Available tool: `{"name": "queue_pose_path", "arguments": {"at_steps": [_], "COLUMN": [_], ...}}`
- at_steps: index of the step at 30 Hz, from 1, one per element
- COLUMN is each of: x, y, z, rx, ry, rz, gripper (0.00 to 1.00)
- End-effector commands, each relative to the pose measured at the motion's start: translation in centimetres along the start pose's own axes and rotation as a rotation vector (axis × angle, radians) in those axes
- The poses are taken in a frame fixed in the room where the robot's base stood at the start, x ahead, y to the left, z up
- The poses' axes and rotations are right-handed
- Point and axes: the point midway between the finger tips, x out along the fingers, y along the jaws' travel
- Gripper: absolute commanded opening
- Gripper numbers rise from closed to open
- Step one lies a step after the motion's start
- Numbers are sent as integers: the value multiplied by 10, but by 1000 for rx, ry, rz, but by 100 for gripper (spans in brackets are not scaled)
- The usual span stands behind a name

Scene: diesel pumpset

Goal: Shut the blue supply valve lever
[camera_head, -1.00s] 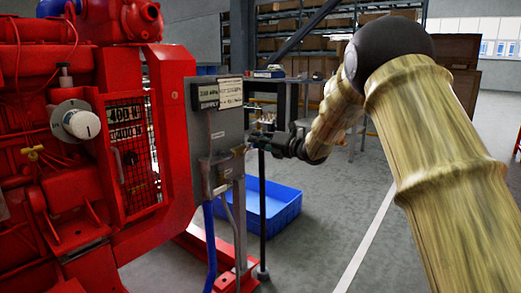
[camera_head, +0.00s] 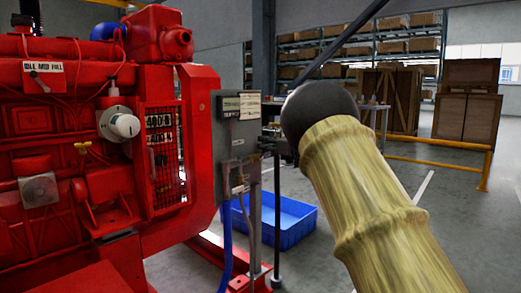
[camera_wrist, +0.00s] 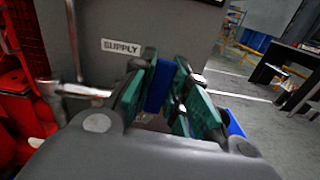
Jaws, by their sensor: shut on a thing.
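The blue supply valve lever (camera_wrist: 160,88) shows in the wrist view between the green pads of my gripper (camera_wrist: 176,95), which is shut on it. A white SUPPLY label (camera_wrist: 121,47) sits on the grey panel just left of the fingers. In the head view my gripper (camera_head: 267,148) is a small dark shape at the right edge of the grey panel (camera_head: 238,142), partly hidden by my arm. The lever cannot be made out there. The valve body and the lever's lower part are hidden by the fingers in the wrist view.
The red diesel engine (camera_head: 65,135) fills the left, with a white round knob (camera_head: 124,125) and a mesh guard. A metal pipe (camera_wrist: 75,90) runs left of my fingers. A blue bin (camera_head: 290,222) lies on the floor behind the panel.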

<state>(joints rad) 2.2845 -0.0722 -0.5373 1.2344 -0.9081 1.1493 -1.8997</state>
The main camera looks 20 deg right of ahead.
Motion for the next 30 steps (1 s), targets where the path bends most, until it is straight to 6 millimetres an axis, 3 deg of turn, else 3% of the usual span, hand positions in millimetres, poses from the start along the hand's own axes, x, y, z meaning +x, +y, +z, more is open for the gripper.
{"name": "queue_pose_path", "arguments": {"at_steps": [20, 21, 24, 30], "x": [14, 14, 15, 17], "y": [3, 3, 4, 5], "z": [-4, -4, -3, -2], "rx": [-58, -58, -58, -59], "ry": [5, 5, 4, 3], "rz": [6, 6, 7, 9], "gripper": [0, 22, 39, 39]}}
